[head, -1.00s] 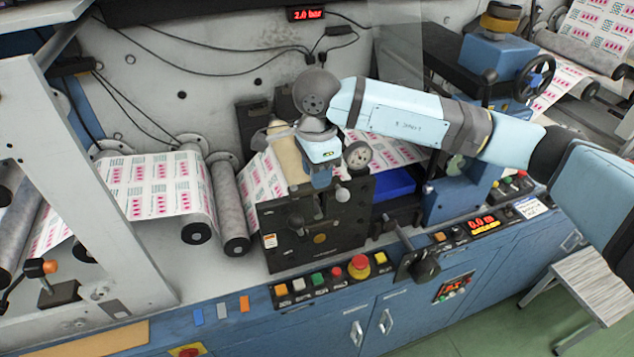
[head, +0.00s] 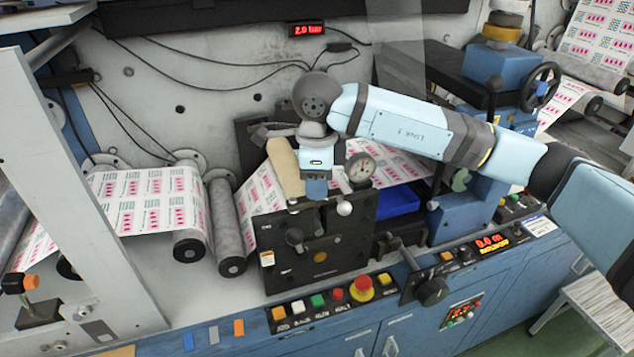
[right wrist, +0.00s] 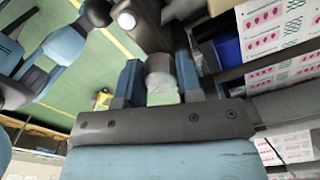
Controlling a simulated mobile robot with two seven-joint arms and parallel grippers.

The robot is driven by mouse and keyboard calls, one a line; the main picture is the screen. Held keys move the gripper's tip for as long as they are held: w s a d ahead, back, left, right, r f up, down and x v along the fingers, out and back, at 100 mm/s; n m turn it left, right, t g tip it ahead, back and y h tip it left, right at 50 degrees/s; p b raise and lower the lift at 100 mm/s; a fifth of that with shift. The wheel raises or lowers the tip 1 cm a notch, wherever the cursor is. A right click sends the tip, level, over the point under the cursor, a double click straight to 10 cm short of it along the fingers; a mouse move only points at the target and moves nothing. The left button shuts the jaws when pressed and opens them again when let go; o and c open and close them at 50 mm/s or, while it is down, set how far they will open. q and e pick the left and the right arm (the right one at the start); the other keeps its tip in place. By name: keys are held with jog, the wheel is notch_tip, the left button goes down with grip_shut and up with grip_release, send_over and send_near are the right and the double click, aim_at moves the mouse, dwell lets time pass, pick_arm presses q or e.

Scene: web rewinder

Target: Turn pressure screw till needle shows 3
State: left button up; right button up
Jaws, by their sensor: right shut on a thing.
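The pressure screw (right wrist: 160,82) shows in the right wrist view as a grey, round knob between two blue fingers. My right gripper (right wrist: 159,88) is shut on it. In the head view my right gripper (head: 317,190) points down at the top of the dark press block (head: 335,240), and the fingers hide the screw. My left gripper is not in view.
A ball-ended lever (head: 345,208) stands close to the gripper on the block's front. A red display (head: 307,28) on the back wall reads 2.0 bar. A button panel with a red emergency stop (head: 362,287) is below. Printed web (head: 140,200) runs at left.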

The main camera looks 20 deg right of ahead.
jog(key=o, duration=0.9)
jog(key=shift+o, duration=0.2)
jog(key=shift+r, duration=0.15)
notch_tip(320, 180, up, 14)
jog(key=b, duration=0.1)
jog(key=shift+f+b, duration=0.2)
jog(key=shift+b, duration=0.15)
